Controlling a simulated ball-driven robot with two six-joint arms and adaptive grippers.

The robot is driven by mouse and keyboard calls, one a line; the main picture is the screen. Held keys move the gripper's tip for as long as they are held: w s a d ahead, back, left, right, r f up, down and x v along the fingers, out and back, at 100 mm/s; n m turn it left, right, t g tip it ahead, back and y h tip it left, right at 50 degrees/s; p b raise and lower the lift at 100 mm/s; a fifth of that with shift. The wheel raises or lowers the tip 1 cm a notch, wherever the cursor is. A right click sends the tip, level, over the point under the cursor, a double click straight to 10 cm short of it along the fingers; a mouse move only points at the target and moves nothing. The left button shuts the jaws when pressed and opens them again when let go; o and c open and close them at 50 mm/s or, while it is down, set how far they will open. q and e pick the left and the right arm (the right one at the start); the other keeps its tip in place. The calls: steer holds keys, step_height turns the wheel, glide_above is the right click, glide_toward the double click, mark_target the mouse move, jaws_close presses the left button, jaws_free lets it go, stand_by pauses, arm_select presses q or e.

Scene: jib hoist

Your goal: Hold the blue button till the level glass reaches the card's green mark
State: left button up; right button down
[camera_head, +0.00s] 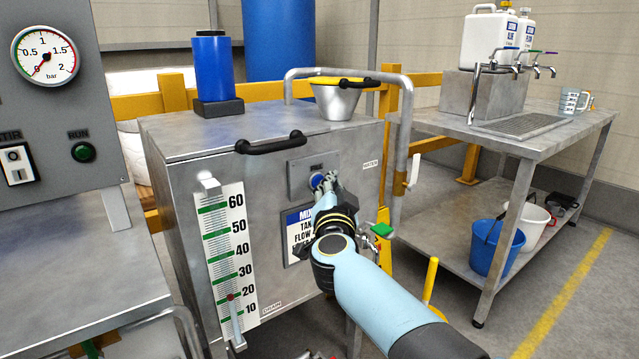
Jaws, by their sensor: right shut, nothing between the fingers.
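The blue button (317,179) sits on a grey plate on the front of a steel tank. My right gripper (325,183) is shut and empty, its fingertips at the button and covering part of it. I cannot tell whether the button is pressed in. The level glass (237,325) stands upright at the tank's front left corner, by a white scale (239,226) numbered 10 to 60 with green bars. A small red marker (230,297) is near 20. A card (297,231) with a blue heading is partly hidden by my right arm; I see no green mark on it. My left gripper is not in view.
A steel bowl (340,101) and a blue cylinder (213,75) stand on the tank top. A black handle (270,145) is at its front edge. A gauge panel (82,110) is at left. A steel table (480,135) with taps and buckets is at right.

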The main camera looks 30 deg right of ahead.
stand_by(0.4)
steer(key=shift+w, duration=0.4)
steer(key=shift+w+a, duration=0.1)
steer(key=shift+w, duration=0.45)
stand_by(2.2)
steer(key=shift+s, duration=0.1)
stand_by(3.3)
steer(key=shift+s+p, duration=0.8)
steer(key=shift+s, duration=0.05)
